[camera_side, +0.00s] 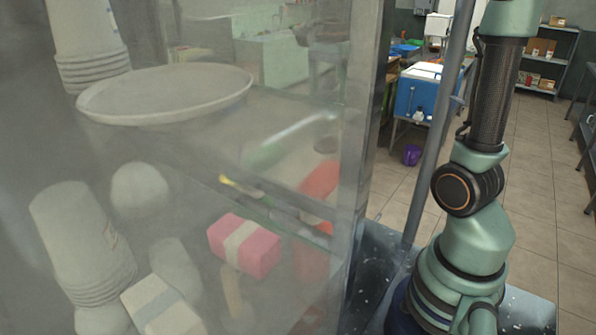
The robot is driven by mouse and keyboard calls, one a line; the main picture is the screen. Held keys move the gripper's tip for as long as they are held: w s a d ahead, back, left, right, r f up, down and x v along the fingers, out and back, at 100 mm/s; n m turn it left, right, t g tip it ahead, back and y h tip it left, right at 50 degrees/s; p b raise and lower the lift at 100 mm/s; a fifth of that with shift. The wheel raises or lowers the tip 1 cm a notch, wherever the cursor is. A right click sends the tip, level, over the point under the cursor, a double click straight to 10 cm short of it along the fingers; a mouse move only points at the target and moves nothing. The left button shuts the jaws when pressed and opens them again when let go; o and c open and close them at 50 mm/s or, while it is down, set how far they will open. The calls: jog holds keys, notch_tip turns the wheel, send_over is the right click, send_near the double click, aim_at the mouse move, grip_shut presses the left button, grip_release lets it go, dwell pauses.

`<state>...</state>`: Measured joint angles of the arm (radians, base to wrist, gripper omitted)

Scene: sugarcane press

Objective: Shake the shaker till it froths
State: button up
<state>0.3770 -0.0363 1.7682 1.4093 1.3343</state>
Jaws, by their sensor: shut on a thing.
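I do not see my gripper. My arm stands at the right and runs up out of the top edge of the picture. I cannot make out a shaker. A blurred green and white shape (290,140) shows through the hazy glass, and I cannot tell what it is.
A hazy glass case (360,130) fills the left and middle. Through it show stacked cups (85,245), a round plate (165,95), a pink block with a pale band (243,245) and a red item (320,180). Behind stands a blue cooler (420,95); tiled floor is open at right.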

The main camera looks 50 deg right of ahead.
jog(key=shift+f, duration=1.95)
jog(key=shift+r, duration=2)
dwell(0.5)
